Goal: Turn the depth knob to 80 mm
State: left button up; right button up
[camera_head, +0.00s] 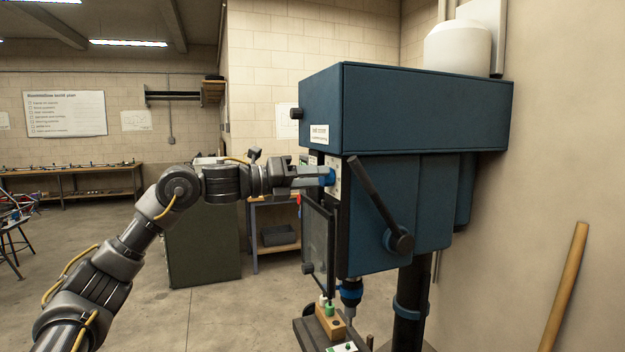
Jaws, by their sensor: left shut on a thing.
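A blue drill press (405,108) stands at the right of the head view. A small blue knob (330,177) sits on a light plate (338,170) on the front of its head. My left arm reaches in from the left, and my left gripper (326,176) is shut on the blue knob. Its fingers partly cover the knob and the plate. Any scale or millimetre reading is too small to make out. My right gripper is not in view.
A dark feed lever (378,200) slants across the press just right of the knob. A dark-framed guard (318,238) hangs below the gripper. A wooden block (329,322) sits on the press table under the blue chuck (351,291). Open floor lies at the left.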

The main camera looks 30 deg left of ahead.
pick_arm(q)
jog(key=m, duration=0.5)
jog(key=shift+b, duration=0.3)
jog(key=shift+m, duration=2.4)
jog(key=o, duration=1)
jog(key=shift+d, duration=0.1)
jog(key=shift+s+b, duration=0.1)
jog(key=shift+b, duration=0.2)
